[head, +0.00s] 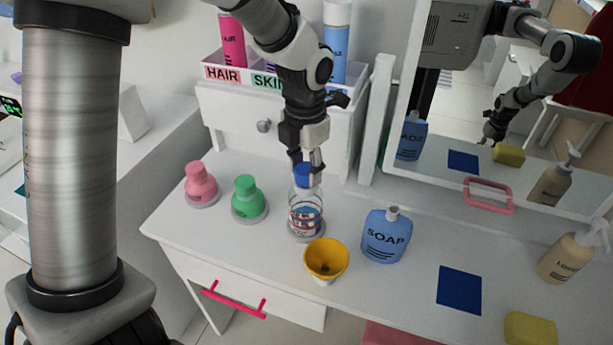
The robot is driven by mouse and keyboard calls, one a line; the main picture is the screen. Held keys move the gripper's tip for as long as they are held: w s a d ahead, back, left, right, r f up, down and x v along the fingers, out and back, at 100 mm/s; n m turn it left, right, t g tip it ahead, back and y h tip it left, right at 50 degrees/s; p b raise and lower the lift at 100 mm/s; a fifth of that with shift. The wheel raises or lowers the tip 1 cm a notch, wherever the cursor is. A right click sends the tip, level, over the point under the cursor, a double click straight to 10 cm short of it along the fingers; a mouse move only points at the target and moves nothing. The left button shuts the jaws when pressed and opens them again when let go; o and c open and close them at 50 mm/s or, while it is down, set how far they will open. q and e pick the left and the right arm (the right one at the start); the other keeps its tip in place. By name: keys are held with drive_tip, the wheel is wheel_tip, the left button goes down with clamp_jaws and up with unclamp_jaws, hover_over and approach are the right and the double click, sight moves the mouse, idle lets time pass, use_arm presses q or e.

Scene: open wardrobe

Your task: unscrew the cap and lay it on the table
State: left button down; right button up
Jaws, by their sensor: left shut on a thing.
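A clear bottle (305,212) with dark stripes stands upright on a round grey base on the white table (400,285). A blue cap (304,178) sits at the top of the bottle. My left gripper (307,170) comes down from above and is shut on the blue cap, with its fingers hiding part of it. I cannot tell whether the cap still touches the bottle's neck. My right gripper is not in view.
A pink bottle (201,185) and green bottle (248,200) stand left of the clear bottle. A yellow funnel (326,260) and blue soap bottle (386,238) are in front and right. A mirror (460,135) stands behind.

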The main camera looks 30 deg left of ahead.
use_arm(q)
drive_tip(key=shift+r+p, duration=1.3)
drive_tip(key=shift+p, duration=0.05)
idle(1.0)
drive_tip(key=shift+r+p, duration=1.85)
drive_tip(key=shift+r, duration=0.15)
drive_tip(key=shift+f, duration=0.1)
